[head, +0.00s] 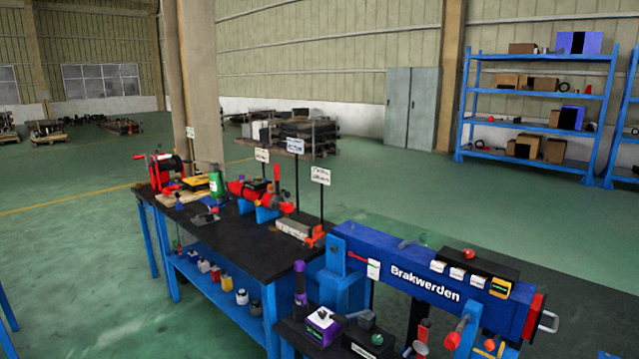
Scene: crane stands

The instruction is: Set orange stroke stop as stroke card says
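Neither of my grippers is in the head view. I cannot tell for certain which part is the orange stroke stop. An orange-red piece (315,237) sits at the right end of a grey block (292,229) on the black-topped bench. An orange-red knob (453,340) and an orange ball (489,345) show at the front of the blue machine marked Brakwerden (400,268). White cards on posts stand behind the bench, one at the right (320,175) and one at the left (261,155). Their writing is too small to read, so I cannot tell which is the stroke card.
The bench (235,240) also carries a red winch-like device (166,168), a green bottle (215,184) and a red-and-blue device (260,195). Bottles stand on its lower shelf. A purple-and-white box (322,326) is nearer. Open green floor (90,280) lies left.

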